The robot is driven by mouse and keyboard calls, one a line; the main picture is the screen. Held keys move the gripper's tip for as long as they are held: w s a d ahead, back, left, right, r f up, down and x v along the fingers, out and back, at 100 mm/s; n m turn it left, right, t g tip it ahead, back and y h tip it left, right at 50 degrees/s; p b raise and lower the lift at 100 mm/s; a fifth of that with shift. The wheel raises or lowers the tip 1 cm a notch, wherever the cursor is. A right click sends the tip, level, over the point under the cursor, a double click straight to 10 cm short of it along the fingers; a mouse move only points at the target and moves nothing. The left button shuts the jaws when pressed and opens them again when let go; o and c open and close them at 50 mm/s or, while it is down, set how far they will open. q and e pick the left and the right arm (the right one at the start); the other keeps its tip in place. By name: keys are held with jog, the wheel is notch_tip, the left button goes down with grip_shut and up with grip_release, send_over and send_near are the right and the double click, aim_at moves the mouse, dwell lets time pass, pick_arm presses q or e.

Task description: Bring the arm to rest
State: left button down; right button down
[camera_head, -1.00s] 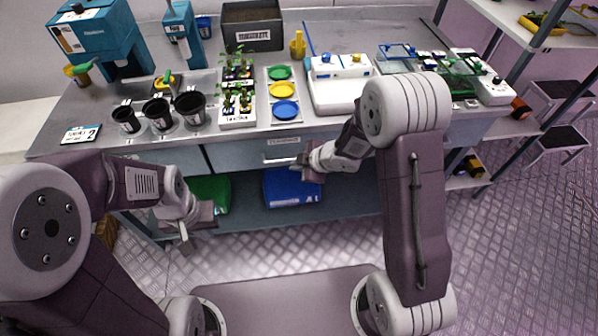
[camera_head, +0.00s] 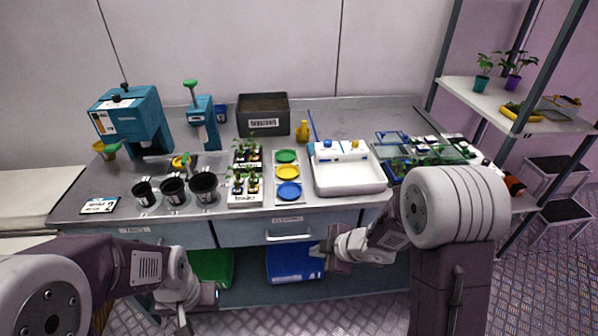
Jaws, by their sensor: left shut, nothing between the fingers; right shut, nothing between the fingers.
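My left gripper (camera_head: 184,318) hangs low at the front left, below the level of the grey workbench (camera_head: 330,112) top and in front of the green bin. It is shut and empty, and its fingertips are small in the picture. My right gripper (camera_head: 318,252) is in front of the bench, to the right of the drawer handle (camera_head: 289,237) and in front of the blue bin (camera_head: 290,264). It is shut and holds nothing. Both arms are bent and clear of the things on the bench top.
A shelf rack (camera_head: 520,118) stands at right. Stools (camera_head: 560,212) stand beyond it.

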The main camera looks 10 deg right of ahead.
jog(key=d+r+m+t+h+p, duration=0.1)
jog(key=d+r+m+p, duration=0.15)
jog(key=r, duration=0.35)
jog(key=d+r+m+t+h+p, duration=0.1)
jog(key=r+m+h+p, duration=0.1)
jog(key=r+p, duration=0.3)
jog(key=s+d+f+m+g+h, duration=0.1)
jog(key=s+d+m+g, duration=0.1)
jog(key=s+m, duration=0.4)
jog(key=s+d+f+m+g+h, duration=0.1)
jog(key=s+d+f+m+g, duration=0.1)
jog(key=s+m+g, duration=0.3)
jog(key=s+m, duration=0.1)
jog(key=s, duration=0.3)
jog(key=shift+s+b, duration=0.2)
jog(key=shift+b, duration=0.15)
